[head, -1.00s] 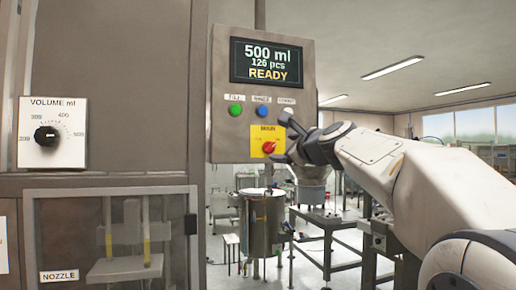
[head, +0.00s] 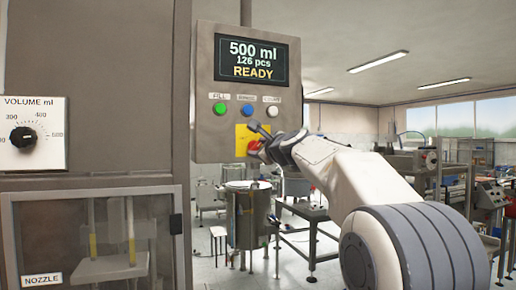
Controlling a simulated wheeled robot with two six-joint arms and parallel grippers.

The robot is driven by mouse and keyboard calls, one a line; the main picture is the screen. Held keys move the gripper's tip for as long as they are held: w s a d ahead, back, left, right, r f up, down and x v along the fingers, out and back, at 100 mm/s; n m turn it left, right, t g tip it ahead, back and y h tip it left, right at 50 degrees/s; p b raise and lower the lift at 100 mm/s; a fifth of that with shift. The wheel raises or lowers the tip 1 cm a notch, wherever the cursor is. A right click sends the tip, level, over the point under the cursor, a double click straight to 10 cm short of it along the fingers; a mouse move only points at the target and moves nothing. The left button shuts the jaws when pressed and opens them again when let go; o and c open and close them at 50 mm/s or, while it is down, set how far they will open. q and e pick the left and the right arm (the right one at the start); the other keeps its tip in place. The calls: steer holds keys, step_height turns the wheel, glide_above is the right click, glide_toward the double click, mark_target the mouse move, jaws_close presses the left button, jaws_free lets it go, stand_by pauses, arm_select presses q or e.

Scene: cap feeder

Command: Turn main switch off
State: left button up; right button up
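The main switch is a red rotary knob (head: 254,148) on a yellow plate (head: 241,140) at the bottom of the control panel (head: 204,95). My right gripper (head: 257,140) is at the knob and covers the right part of the plate and its label. One dark finger points up and left across the plate. Whether the fingers touch the knob, and how far apart they are, I cannot tell. The knob's angle is partly hidden. The panel's screen (head: 250,60) reads 500 ml, 126 pcs, READY. My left gripper is not in view.
Green (head: 220,109), blue (head: 247,110) and white (head: 273,111) buttons sit just above the switch. A volume dial (head: 23,137) is on the cabinet at left. A metal drum (head: 250,215) stands below the panel. Free air lies right of the panel.

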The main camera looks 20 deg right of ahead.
jaws_close()
steer(key=shift+n, duration=0.3)
steer(key=n+b, duration=0.1)
steer(key=n, duration=0.2)
steer(key=shift+n, duration=0.4)
steer(key=n+b, duration=0.2)
steer(key=n, duration=0.2)
steer(key=shift+f+n, duration=0.1)
steer(key=shift+n, duration=0.2)
steer(key=n+b, duration=0.1)
steer(key=n, duration=0.3)
steer(key=n+b, duration=0.1)
steer(key=n, duration=0.3)
steer(key=shift+n, duration=0.3)
steer(key=shift+n+b, duration=0.3)
